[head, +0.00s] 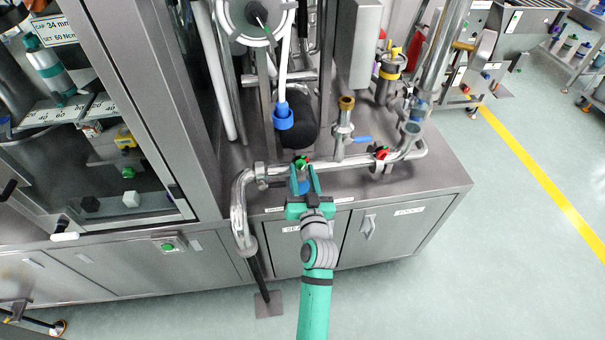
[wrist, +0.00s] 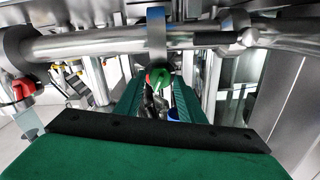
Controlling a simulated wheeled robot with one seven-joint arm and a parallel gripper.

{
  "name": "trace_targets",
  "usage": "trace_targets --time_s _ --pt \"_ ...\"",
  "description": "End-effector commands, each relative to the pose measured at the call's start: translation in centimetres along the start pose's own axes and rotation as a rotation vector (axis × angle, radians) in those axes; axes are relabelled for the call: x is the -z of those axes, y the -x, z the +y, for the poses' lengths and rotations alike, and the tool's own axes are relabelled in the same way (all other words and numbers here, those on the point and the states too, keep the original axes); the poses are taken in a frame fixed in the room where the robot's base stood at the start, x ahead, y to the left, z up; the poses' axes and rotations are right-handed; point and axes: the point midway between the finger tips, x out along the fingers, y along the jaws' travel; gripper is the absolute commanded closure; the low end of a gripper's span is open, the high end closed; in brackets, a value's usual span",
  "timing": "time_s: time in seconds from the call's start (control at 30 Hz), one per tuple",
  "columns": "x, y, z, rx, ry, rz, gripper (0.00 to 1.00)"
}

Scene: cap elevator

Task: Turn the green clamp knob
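The green clamp knob (head: 302,161) sits on the horizontal steel pipe, with a red part beside it. In the wrist view the knob (wrist: 160,80) is near the middle, in front of a metal clamp band on the pipe. My gripper (head: 305,168) points at the knob from the front. Its two green fingers are apart, and they also show in the wrist view (wrist: 158,92). The knob appears at or just beyond the gap between the fingertips. I cannot tell whether either finger touches it.
A red knob (head: 382,153) is on the same pipe (head: 342,162) to the right. A blue-handled valve (head: 346,135) stands behind the pipe. A blue-tipped hose (head: 283,115) hangs behind on the left. The steel cabinet (head: 432,182) lies below, with open floor to the right.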

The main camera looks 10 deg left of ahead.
Motion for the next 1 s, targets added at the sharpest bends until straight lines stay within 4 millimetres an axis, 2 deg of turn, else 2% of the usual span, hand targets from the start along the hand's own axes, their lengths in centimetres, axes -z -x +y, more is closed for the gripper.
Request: trace_targets --time_s 0.33,0.47,1.0 --pt "0.0 0.1 0.0 0.0 0.001 0.0 0.54" --pt "0.0 0.8 0.0 -0.001 0.001 0.0 0.54" --pt "-0.1 9.2 0.0 -0.001 0.001 -0.001 0.54"
